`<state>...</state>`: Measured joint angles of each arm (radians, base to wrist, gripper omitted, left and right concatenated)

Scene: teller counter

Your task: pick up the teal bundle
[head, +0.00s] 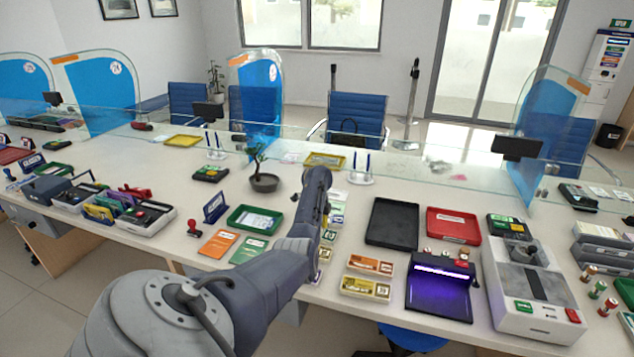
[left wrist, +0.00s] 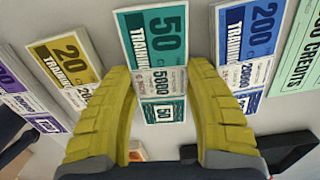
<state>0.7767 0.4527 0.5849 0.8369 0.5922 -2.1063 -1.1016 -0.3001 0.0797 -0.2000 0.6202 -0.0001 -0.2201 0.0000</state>
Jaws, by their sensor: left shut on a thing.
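The teal bundle (left wrist: 158,40), marked 50, lies between the two yellow fingers of my left gripper (left wrist: 161,78) in the left wrist view. The fingers are shut on its sides, and its lower banded part shows between them. I cannot tell whether it is clear of the counter. In the head view my left arm covers most of the gripper, and a small part of the teal bundle (head: 330,237) shows beside the arm. My right gripper is in neither view.
A yellow bundle (left wrist: 66,62) and a purple one (left wrist: 22,90) lie to the left; a blue bundle (left wrist: 250,40) and a green one (left wrist: 302,65) to the right. On the counter are a black tray (head: 392,222), a red tray (head: 455,225) and a purple-lit device (head: 440,290).

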